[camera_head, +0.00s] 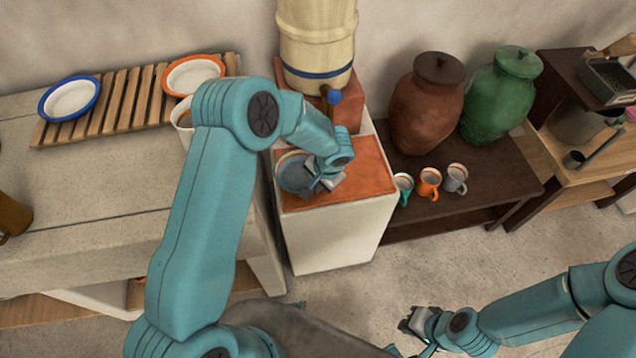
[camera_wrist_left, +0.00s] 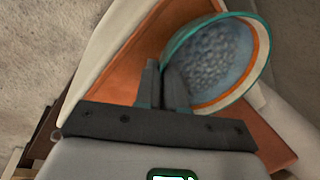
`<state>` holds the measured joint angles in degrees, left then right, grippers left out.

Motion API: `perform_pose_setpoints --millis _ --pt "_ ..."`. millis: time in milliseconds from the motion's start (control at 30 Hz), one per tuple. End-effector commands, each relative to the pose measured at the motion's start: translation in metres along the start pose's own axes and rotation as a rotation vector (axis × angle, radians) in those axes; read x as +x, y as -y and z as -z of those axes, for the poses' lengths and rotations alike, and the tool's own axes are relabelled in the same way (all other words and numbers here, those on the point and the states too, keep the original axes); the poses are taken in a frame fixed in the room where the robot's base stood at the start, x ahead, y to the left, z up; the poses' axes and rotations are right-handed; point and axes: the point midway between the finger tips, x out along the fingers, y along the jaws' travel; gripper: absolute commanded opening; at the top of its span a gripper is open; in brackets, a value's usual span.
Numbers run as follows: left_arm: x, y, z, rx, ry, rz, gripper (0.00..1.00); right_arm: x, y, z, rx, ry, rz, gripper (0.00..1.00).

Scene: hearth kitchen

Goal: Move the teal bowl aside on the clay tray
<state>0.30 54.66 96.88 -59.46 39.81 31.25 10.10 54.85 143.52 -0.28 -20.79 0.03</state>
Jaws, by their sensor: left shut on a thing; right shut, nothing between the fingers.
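The teal bowl (camera_head: 293,172) sits on the clay tray (camera_head: 355,180), partly hidden behind my left gripper (camera_head: 324,186). In the left wrist view, the bowl (camera_wrist_left: 224,58) has a teal outer rim, an orange band and a speckled blue-grey inside. My left gripper (camera_wrist_left: 165,88) is shut on the bowl's near rim. The clay tray (camera_wrist_left: 122,78) shows around and below the bowl. My right gripper (camera_head: 418,326) is shut and empty, low over the floor at the bottom of the head view.
A cream dispenser with a tap (camera_head: 316,40) stands behind the tray. Teal, orange and grey mugs (camera_head: 429,183) stand right of it on a dark bench, with brown and green jars (camera_head: 425,105) behind. A slatted rack (camera_head: 118,105) holds blue-rimmed and orange-rimmed bowls at left.

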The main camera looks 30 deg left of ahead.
Motion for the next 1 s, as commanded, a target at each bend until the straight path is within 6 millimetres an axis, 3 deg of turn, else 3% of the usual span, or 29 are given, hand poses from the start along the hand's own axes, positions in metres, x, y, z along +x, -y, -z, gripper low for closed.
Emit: perform_pose_setpoints --millis 100,200,233,500,633,767,1000 --pt "0.001 0.001 0.002 0.0 -0.001 0.0 0.0 0.0 0.0 0.0 -0.001 0.0 0.0 0.0" --pt "0.001 0.002 0.002 0.0 -0.001 0.0 0.35 0.0 0.0 0.0 0.0 0.0 0.0 0.0" --pt "0.001 0.002 0.002 0.0 -0.001 0.0 0.39 0.0 0.0 0.0 0.0 0.0 0.0 0.0" --pt "0.0 0.001 0.002 0.0 -0.001 0.0 0.39 0.0 0.0 0.0 0.0 0.0 0.0 0.0" --pt "-0.01 0.001 0.002 0.0 -0.002 0.001 0.39 0.0 0.0 0.0 0.0 0.0 0.0 0.0" --pt "-0.035 0.002 0.003 -0.001 -0.006 0.001 0.39 0.0 0.0 0.0 0.0 0.0 0.0 0.0" --pt "-0.095 0.002 0.003 -0.001 -0.007 0.001 0.39 0.0 0.0 0.0 0.0 0.0 0.0 0.0"
